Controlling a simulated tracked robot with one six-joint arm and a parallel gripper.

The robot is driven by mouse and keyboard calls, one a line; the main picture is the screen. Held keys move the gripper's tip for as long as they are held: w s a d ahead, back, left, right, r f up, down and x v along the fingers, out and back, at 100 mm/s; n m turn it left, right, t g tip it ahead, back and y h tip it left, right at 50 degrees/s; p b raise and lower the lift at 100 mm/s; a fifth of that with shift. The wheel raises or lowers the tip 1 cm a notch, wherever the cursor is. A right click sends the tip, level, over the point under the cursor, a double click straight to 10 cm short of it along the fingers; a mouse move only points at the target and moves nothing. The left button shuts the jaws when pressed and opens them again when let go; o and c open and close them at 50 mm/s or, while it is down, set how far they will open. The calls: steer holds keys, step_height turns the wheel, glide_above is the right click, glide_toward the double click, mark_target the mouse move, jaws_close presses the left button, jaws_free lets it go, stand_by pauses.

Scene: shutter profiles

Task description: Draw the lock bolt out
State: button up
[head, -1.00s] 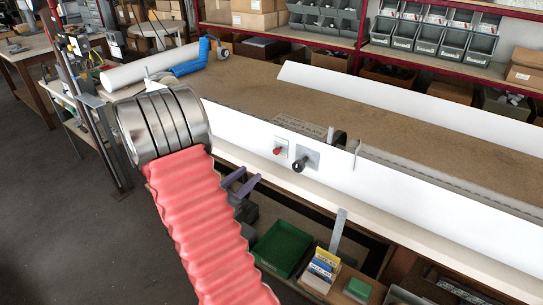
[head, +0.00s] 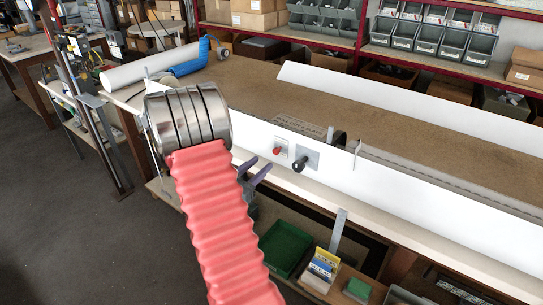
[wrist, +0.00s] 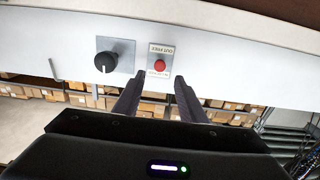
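A red round knob (head: 277,151) sits on a small pale plate on the white panel face; I take it for the lock bolt. In the wrist view the red knob (wrist: 160,65) has small upside-down lettering on its plate, one line reading "OUT FREE". My gripper (head: 258,164) is just left of and in front of the knob in the head view. In the wrist view my gripper (wrist: 160,78) is open and empty, with one dark finger to each side of the line to the knob. The tips appear short of the knob; contact is not visible.
A black knob (wrist: 105,62) on a grey plate is beside the red one; it also shows in the head view (head: 300,164). A thin metal hook (head: 356,149) is further right on the panel. A green tray (head: 285,246) and small boxes lie below the bench.

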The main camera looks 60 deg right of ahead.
mark_target(274, 152)
steer(key=d, duration=0.5)
steer(key=s+d, duration=0.1)
steer(key=d, duration=0.1)
steer(key=shift+s+d, duration=0.1)
steer(key=shift+d, duration=0.1)
steer(key=shift+c, duration=0.4)
jaws_close()
